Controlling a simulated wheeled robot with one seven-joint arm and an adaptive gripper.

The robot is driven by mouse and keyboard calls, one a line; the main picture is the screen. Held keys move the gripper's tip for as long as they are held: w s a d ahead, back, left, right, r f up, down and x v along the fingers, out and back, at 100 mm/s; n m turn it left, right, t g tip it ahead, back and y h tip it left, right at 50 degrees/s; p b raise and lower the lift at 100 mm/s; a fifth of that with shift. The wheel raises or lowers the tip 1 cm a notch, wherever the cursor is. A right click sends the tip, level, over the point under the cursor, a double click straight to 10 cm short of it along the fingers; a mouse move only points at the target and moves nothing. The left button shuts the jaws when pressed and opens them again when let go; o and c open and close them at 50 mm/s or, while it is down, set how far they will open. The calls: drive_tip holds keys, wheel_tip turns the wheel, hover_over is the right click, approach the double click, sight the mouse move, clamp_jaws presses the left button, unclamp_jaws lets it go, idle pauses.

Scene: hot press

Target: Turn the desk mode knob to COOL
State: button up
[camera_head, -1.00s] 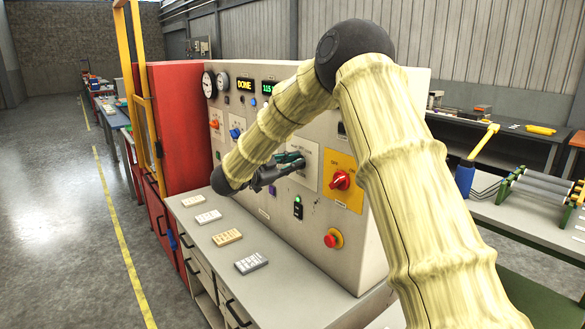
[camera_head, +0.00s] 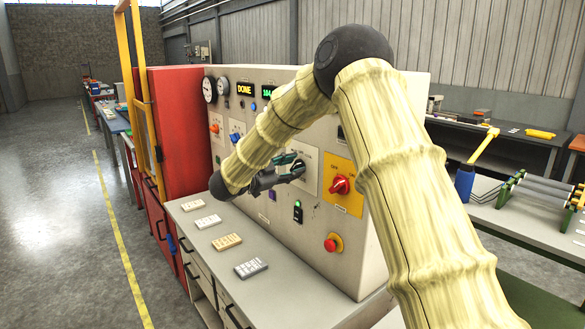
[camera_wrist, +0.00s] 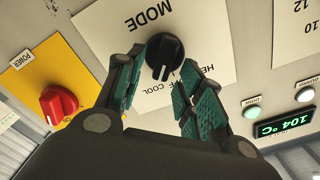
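The black mode knob (camera_wrist: 164,57) sits on a white plate (camera_wrist: 112,27) marked MODE, with HEAT, OFF and COOL lettering upside down in the wrist view. Its white pointer line faces the lettering, roughly towards OFF; part of the lettering is hidden by a finger. My gripper (camera_wrist: 161,66) is open, with one teal-padded finger on each side of the knob. I cannot tell whether either pad touches it. In the head view my gripper (camera_head: 294,167) is at the mode plate (camera_head: 309,160) on the desk panel.
A red power knob (camera_wrist: 59,104) on a yellow plate is beside the mode plate. A red emergency button (camera_head: 333,242) sits lower on the panel. Several small blocks (camera_head: 251,268) lie on the desk below. A green display (camera_wrist: 285,122) reads 104 °C.

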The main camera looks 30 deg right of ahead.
drive_tip(key=a, duration=1.1)
drive_tip(key=shift+s+a, duration=0.3)
drive_tip(key=shift+s, duration=0.15)
